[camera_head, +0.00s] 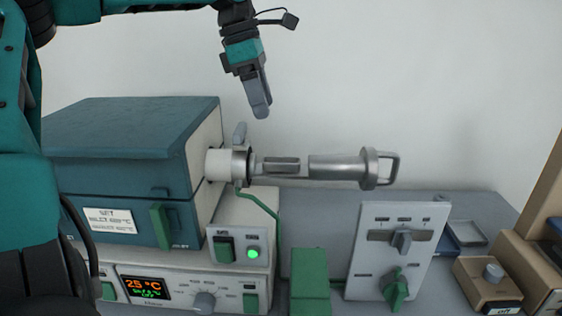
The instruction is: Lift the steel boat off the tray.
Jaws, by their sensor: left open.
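The steel boat (282,161) is a small grey open-topped piece. It sits on the narrow metal tray (290,174) between the furnace mouth and a steel cylinder. My left gripper (260,108) points down above the boat and slightly left of it, with clear air between them. Its fingers overlap from this angle; it is open and nothing shows between them. My right gripper is not in view.
The blue furnace (130,145) stands at the left, its collar (240,163) beside the boat. The steel plug (338,167) with its flange and handle lies right of the boat. A switch panel (395,250) stands lower right. The air above the tray is free.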

